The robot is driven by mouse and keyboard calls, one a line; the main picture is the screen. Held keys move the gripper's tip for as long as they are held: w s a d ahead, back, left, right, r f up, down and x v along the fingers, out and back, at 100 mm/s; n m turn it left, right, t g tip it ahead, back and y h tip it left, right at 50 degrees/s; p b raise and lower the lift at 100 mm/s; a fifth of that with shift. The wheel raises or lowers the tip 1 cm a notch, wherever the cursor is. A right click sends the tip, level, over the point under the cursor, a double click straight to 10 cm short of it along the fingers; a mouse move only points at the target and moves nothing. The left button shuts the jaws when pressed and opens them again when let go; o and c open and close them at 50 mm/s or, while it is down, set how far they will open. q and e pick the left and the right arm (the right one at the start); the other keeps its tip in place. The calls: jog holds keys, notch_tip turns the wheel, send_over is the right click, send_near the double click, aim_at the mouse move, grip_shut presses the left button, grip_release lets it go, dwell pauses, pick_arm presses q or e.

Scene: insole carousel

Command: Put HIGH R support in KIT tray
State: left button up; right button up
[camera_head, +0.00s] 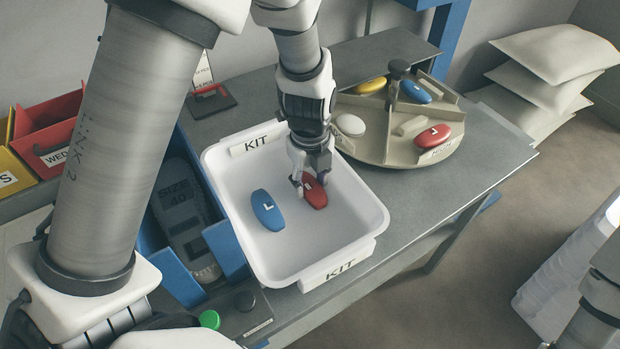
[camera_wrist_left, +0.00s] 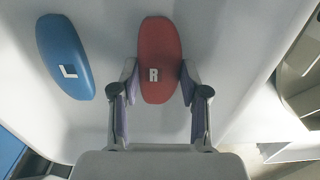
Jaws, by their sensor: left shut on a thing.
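A red support (camera_head: 315,191) marked R is inside the white KIT tray (camera_head: 368,238). My left gripper (camera_head: 311,186) is shut on it, with one finger on each long side. In the left wrist view the red support (camera_wrist_left: 158,60) shows its white R between the fingertips of my left gripper (camera_wrist_left: 161,82). I cannot tell whether it rests on the tray floor. A blue support (camera_head: 267,210) marked L lies in the tray to the left; it also shows in the left wrist view (camera_wrist_left: 64,56). My right gripper is not in view.
The round carousel (camera_head: 372,150) behind holds a yellow support (camera_head: 371,86), a blue one (camera_head: 415,92), a white one (camera_head: 350,125) and a red one (camera_head: 432,137) marked L.

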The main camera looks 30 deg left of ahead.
aim_at(310, 185)
pick_arm(q)
jog(key=o, duration=0.8)
jog(key=shift+f, duration=0.15)
jog(key=shift+r, duration=0.3)
notch_tip(310, 185, up, 12)
jog(key=shift+f+p, duration=0.1)
jog(key=shift+p, duration=0.6)
